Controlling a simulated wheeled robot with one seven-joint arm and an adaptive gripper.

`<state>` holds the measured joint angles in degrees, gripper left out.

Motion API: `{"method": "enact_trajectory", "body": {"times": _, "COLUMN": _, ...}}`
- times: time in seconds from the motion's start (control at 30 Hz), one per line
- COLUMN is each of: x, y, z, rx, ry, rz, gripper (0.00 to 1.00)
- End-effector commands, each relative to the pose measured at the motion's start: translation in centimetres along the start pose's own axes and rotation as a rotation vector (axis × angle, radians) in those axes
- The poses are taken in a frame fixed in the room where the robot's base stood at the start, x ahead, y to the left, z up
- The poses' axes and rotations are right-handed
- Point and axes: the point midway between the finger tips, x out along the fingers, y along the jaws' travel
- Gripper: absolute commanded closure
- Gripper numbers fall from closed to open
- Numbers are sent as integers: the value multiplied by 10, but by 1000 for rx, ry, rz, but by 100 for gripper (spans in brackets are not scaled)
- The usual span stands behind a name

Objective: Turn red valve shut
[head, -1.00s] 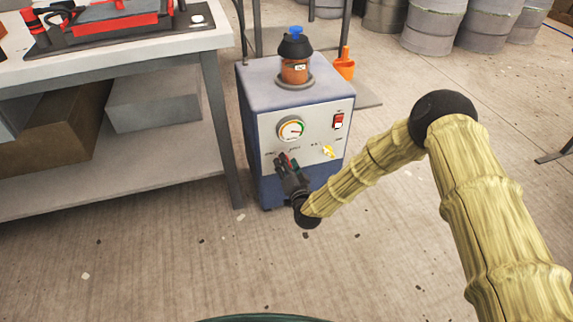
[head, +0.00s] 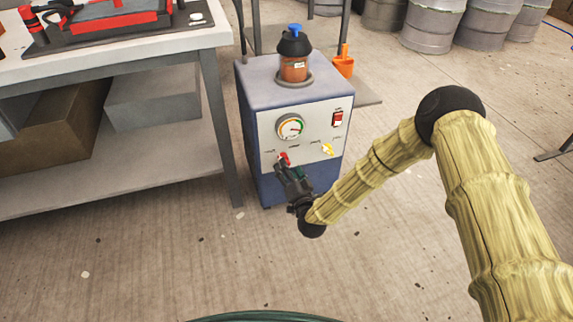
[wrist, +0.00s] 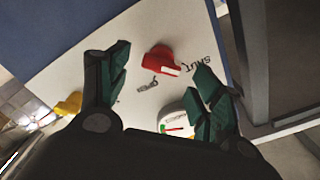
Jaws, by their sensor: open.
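The red valve (wrist: 160,60) is a red handle on the white front panel (head: 315,140) of a blue-grey machine. The wrist view shows the words SHUT and OPEN beside it, and a white mark on the handle lies toward SHUT. In the head view the red valve (head: 284,158) shows just past my fingertips. My gripper (head: 287,167) is in front of the panel's lower left. In the wrist view my gripper (wrist: 162,85) is open and empty, its two green-padded fingers apart on either side of the valve. Whether a finger touches it I cannot tell.
The panel also carries a round gauge (head: 290,128), a red switch (head: 338,119) and a yellow knob (head: 327,149). A jar with a blue-topped lid (head: 294,55) stands on the machine. A workbench (head: 219,110) is close on the left. The floor in front is clear.

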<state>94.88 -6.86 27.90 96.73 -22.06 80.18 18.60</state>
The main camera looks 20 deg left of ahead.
Motion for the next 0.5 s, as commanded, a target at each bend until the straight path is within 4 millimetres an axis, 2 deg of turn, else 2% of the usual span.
{"method": "enact_trajectory", "body": {"times": 0.1, "x": -23, "y": 0, "z": 0, "rx": 1, "ry": -2, "rz": 2, "gripper": 35}}
{"method": "enact_trajectory", "body": {"times": 0.3, "x": -57, "y": 0, "z": 0, "rx": 1, "ry": -2, "rz": 0, "gripper": 35}}
{"method": "enact_trajectory", "body": {"times": 0.5, "x": -77, "y": 0, "z": 0, "rx": 0, "ry": -1, "rz": 0, "gripper": 35}}
